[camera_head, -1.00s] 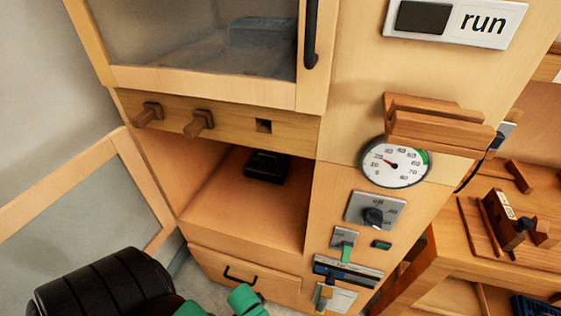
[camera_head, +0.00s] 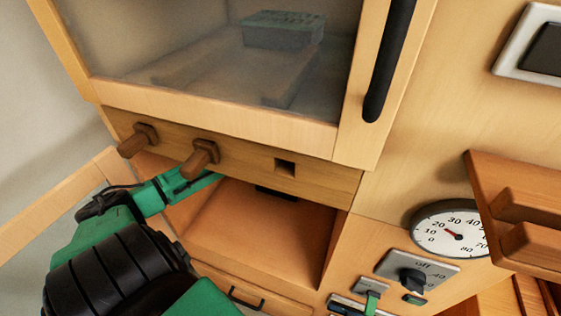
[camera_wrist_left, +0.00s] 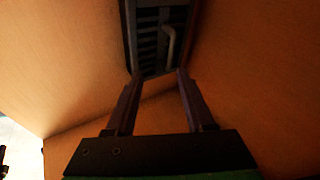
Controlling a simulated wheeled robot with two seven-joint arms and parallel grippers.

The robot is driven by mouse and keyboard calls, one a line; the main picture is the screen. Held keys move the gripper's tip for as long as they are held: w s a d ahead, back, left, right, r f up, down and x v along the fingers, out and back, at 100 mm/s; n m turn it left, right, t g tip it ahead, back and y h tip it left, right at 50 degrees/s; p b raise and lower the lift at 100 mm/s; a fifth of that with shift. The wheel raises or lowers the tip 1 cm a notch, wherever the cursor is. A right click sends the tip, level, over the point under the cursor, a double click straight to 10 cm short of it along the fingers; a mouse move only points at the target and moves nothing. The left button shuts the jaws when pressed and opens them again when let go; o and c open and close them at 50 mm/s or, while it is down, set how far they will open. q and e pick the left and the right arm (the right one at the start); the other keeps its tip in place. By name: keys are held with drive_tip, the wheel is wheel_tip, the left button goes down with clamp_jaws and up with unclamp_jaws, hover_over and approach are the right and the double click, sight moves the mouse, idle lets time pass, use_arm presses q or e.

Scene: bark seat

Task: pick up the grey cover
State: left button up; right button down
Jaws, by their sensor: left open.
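A dark grey slatted piece with a raised bar handle, which looks like the grey cover (camera_wrist_left: 150,42), lies ahead of my left gripper in the left wrist view. In the head view only a dark sliver of it (camera_head: 268,190) shows at the back of the open compartment, under the peg rail. My left gripper (camera_wrist_left: 158,74) is open, with nothing between its fingers. Its tips appear just short of the piece's near edge; I cannot tell whether they touch. In the head view my left gripper (camera_head: 207,180) reaches into the compartment, partly hidden by a peg. My right gripper is not in view.
The peg rail (camera_head: 235,167) with two wooden pegs and a square hole overhangs the compartment. Above it is a glass door (camera_head: 180,50) with a black handle (camera_head: 390,60). A dial gauge (camera_head: 450,228) and switches are at right. The compartment floor (camera_head: 270,230) is clear in front.

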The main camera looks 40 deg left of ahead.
use_arm(q)
drive_tip(key=w+f, duration=0.2)
drive_tip(key=w, duration=0.1)
drive_tip(key=w+f+b, duration=0.1)
drive_tip(key=shift+w+a, duration=0.2)
drive_tip(key=shift+a, duration=0.15)
drive_tip(key=x, duration=0.6)
drive_tip(key=shift+w+d+b, duration=0.1)
drive_tip(key=shift+d+b, duration=0.1)
drive_tip(key=shift+b, duration=0.1)
clamp_jaws()
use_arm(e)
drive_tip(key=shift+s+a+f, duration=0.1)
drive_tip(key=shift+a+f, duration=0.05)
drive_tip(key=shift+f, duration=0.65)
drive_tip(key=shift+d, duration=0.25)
